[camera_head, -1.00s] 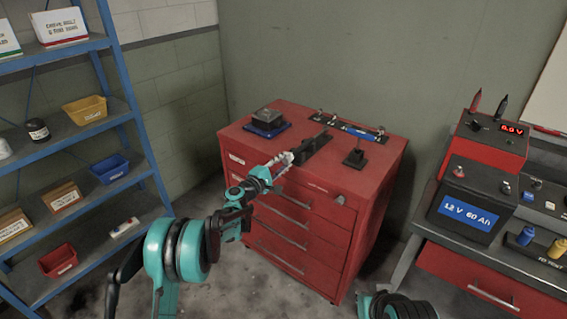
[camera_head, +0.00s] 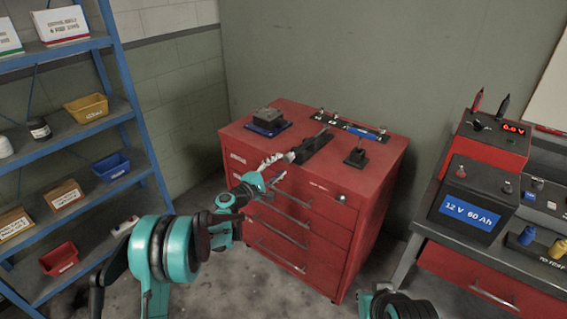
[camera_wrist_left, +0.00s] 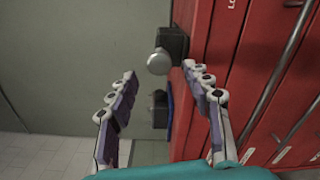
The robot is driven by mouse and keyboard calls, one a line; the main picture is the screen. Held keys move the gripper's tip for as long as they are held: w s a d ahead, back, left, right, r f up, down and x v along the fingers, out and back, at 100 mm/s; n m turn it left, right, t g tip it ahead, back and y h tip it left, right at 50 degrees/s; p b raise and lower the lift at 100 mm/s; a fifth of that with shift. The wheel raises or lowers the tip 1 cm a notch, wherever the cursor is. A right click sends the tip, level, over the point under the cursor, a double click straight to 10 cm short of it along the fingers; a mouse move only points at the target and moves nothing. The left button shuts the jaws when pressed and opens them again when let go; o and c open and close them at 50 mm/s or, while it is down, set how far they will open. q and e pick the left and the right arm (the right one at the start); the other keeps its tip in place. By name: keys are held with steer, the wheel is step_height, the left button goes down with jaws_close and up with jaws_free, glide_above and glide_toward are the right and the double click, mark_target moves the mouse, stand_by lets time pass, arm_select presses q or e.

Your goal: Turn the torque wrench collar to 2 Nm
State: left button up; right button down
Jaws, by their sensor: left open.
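A tool with a blue handle and silver ends (camera_head: 366,132) lies on a black rack at the back of the red cabinet top; I cannot tell whether it is the torque wrench. A black block (camera_head: 313,147) stands near the cabinet's front left edge. In the left wrist view a rounded silver end (camera_wrist_left: 158,62) sticks out from a black block (camera_wrist_left: 173,42); a collar or scale cannot be read. My left gripper (camera_head: 277,160) is open and empty, just short of the black block; its spread fingers (camera_wrist_left: 160,98) also show in the wrist view. My right gripper is out of view.
The red cabinet (camera_head: 300,215) also bears a dark box on a blue base (camera_head: 267,122) and a small black stand (camera_head: 356,157). A blue shelf (camera_head: 126,105) stands left. A bench with a battery (camera_head: 478,200) stands right.

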arm_select(q)
steer(key=v, duration=0.7)
steer(key=shift+s+a, duration=0.2)
steer(key=shift+s, duration=0.05)
steer(key=s+d+r+m+g+y, duration=0.15)
steer(key=s+m, duration=0.25)
steer(key=s, duration=0.4)
steer(key=s+r+m+g+y, duration=0.2)
steer(key=s+r+m+g, duration=0.1)
steer(key=s, duration=0.5)
steer(key=s+a+f+m+g+y, duration=0.1)
steer(key=s+a+f+m+y, duration=0.1)
steer(key=s, duration=0.6)
steer(key=s+a+f+m+g+y, duration=0.1)
steer(key=s+a+f+m+y, duration=0.1)
steer(key=s+a, duration=0.3)
steer(key=s+a+f+m+g+y, duration=0.1)
steer(key=s+a+f+m+y, duration=0.1)
steer(key=s, duration=0.9)
steer(key=shift+a+m+y, duration=0.3)
steer(key=shift+a+y, duration=0.25)
steer(key=shift+a, duration=0.45)
steer(key=shift+c, duration=0.2)
